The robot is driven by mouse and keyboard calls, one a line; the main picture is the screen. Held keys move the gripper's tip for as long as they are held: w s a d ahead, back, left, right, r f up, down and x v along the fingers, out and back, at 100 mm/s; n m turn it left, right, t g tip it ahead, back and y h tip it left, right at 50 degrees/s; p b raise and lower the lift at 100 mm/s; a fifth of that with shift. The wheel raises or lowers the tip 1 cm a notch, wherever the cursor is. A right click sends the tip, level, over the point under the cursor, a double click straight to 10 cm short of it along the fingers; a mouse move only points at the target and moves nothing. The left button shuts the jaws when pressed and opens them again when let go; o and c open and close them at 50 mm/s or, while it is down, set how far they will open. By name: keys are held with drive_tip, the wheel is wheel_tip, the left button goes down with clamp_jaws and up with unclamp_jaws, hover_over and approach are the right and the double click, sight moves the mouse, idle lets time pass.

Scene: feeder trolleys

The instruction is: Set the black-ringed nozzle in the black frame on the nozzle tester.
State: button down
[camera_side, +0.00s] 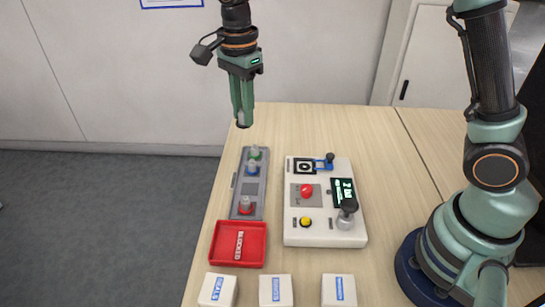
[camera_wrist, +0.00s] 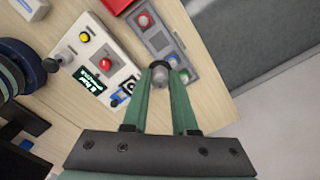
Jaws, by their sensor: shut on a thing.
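My gripper (camera_side: 243,117) is high above the far left part of the table, pointing down. It is shut on the black-ringed nozzle, whose dark end (camera_side: 242,125) shows below the fingers. In the wrist view the nozzle (camera_wrist: 160,77) sits between the fingertips, its black ring toward the table. The white nozzle tester (camera_side: 297,228) stands to the right of and below my gripper. Its black frame (camera_side: 296,168) is at the far left corner and looks empty. A blue clamp with a black knob (camera_side: 330,157) is beside the frame.
A grey rack (camera_side: 237,200) holds green-, blue- and red-ringed nozzles left of the tester. A red tray (camera_side: 237,261) marked BLOCKED is in front of it. White boxes (camera_side: 277,291) line the front. The tester carries a red button (camera_side: 306,191) and a black-knobbed lever (camera_side: 348,207).

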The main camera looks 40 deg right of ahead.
drive_tip(key=shift+r, duration=0.5)
drive_tip(key=s+d+f, duration=0.2)
drive_tip(key=d+f, duration=0.3)
drive_tip(key=d, duration=0.3)
approach(305, 166)
drive_tip(key=shift+m, duration=0.4)
drive_tip(key=shift+a+f, duration=0.1)
drive_tip(key=shift+f, duration=2.65)
drive_tip(key=shift+f, duration=0.35)
